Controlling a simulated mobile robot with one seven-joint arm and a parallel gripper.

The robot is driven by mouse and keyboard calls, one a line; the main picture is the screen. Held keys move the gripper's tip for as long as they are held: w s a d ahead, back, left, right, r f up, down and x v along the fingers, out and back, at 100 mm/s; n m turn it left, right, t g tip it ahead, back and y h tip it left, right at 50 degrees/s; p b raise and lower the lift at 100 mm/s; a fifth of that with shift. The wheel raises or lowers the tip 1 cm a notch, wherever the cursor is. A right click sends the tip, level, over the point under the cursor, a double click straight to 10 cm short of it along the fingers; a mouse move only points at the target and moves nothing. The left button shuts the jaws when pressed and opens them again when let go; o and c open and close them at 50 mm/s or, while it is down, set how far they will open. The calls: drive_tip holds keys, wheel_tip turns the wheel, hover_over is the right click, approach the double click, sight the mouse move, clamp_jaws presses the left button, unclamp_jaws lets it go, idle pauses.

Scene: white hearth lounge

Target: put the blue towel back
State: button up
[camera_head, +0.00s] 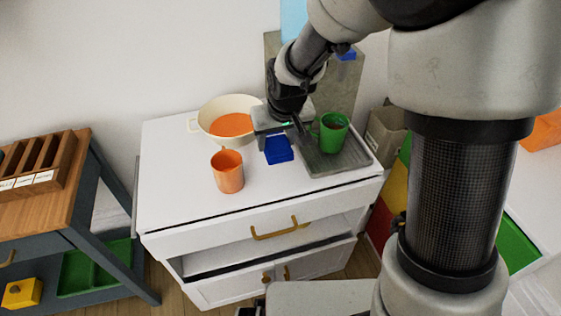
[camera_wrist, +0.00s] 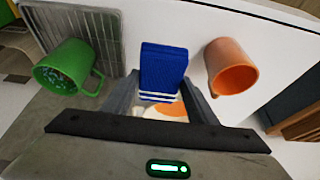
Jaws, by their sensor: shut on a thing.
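The blue towel (camera_head: 278,150) is a small folded blue piece at the white cabinet top. It also shows in the wrist view (camera_wrist: 163,68), with white stripes near its lower end. My gripper (camera_head: 272,132) is shut on the towel, with one finger on each side of it in the wrist view (camera_wrist: 162,88). The towel's far end points out from the fingers. I cannot tell whether its underside touches the cabinet top. A smaller blue patch (camera_head: 346,54) shows behind my arm near a grey panel; I cannot tell what it is.
The towel is between an orange mug (camera_head: 228,172) and a grey ribbed tray (camera_head: 340,160) bearing a green mug (camera_head: 330,132). A cream pan (camera_head: 206,113) with orange inside stands behind. The white cabinet (camera_head: 185,205) has clear room at its front. A wooden rack (camera_head: 40,165) stands left.

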wheel_tip(320, 180, down, 9)
drive_tip(key=shift+r+b, duration=0.1)
drive_tip(key=shift+b, duration=0.7)
drive_tip(key=shift+f, duration=0.25)
drive_tip(key=o, duration=1)
drive_tip(key=shift+r, duration=0.1)
